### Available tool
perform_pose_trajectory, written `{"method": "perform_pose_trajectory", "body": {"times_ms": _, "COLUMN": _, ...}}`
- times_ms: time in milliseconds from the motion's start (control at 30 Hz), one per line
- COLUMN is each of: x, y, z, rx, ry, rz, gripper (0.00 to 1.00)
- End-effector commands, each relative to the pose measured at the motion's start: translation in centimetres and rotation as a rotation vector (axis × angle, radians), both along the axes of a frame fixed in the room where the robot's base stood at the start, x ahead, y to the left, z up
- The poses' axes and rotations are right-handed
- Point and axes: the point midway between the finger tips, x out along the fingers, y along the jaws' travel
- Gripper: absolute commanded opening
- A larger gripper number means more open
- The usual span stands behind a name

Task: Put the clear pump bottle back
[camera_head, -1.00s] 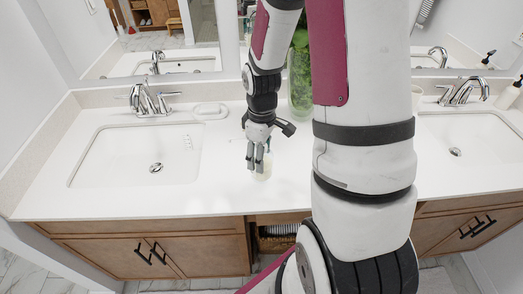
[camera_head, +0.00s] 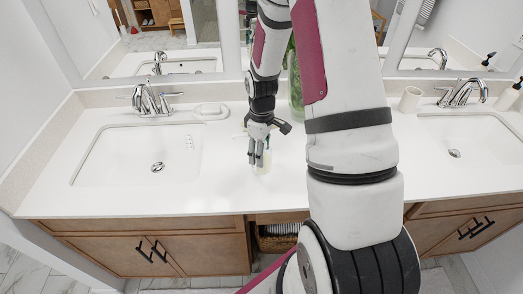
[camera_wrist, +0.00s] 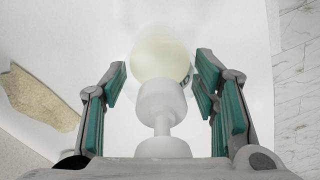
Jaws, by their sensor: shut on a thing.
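The clear pump bottle (camera_head: 264,164) is at my gripper's fingertips over the white counter (camera_head: 235,195), between the two sinks. My gripper (camera_head: 257,158) points down and is shut on it. The wrist view shows the bottle's pale round body (camera_wrist: 158,58) and white pump head (camera_wrist: 161,102) between the teal-padded fingers of my gripper (camera_wrist: 160,80). The fingers partly hide the bottle in the head view. I cannot tell whether its base touches the counter.
The left sink (camera_head: 135,160) and right sink (camera_head: 460,150) flank the spot. A soap dish (camera_head: 211,111), a green plant in a glass vase (camera_head: 295,90), a beige cup (camera_head: 410,99) and a dark-topped bottle (camera_head: 508,97) stand toward the back. The counter's front edge is close.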

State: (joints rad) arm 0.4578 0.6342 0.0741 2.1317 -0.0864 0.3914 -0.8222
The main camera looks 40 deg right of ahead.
Motion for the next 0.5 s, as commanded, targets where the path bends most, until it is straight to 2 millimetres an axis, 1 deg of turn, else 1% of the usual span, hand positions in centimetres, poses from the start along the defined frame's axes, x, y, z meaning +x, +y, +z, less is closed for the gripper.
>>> {"method": "perform_pose_trajectory", "body": {"times_ms": 133, "x": 0.02, "y": -0.01, "z": -0.27, "rx": 0.0, "ry": 0.0, "rz": 0.0, "gripper": 0.0}}
{"method": "perform_pose_trajectory", "body": {"times_ms": 167, "x": 0.0, "y": 0.01, "z": -0.33, "rx": 0.0, "ry": 0.0, "rz": 0.0, "gripper": 0.57}}
{"method": "perform_pose_trajectory", "body": {"times_ms": 200, "x": 0.0, "y": 0.0, "z": -0.29, "rx": 0.0, "ry": 0.0, "rz": 0.0, "gripper": 0.66}}
{"method": "perform_pose_trajectory", "body": {"times_ms": 233, "x": 0.0, "y": 0.0, "z": -0.28, "rx": 0.0, "ry": 0.0, "rz": 0.0, "gripper": 0.73}}
{"method": "perform_pose_trajectory", "body": {"times_ms": 267, "x": 0.0, "y": 0.0, "z": -0.28, "rx": 0.0, "ry": 0.0, "rz": 0.0, "gripper": 0.75}}
{"method": "perform_pose_trajectory", "body": {"times_ms": 500, "x": 0.0, "y": 0.0, "z": -0.28, "rx": 0.0, "ry": 0.0, "rz": 0.0, "gripper": 0.75}}
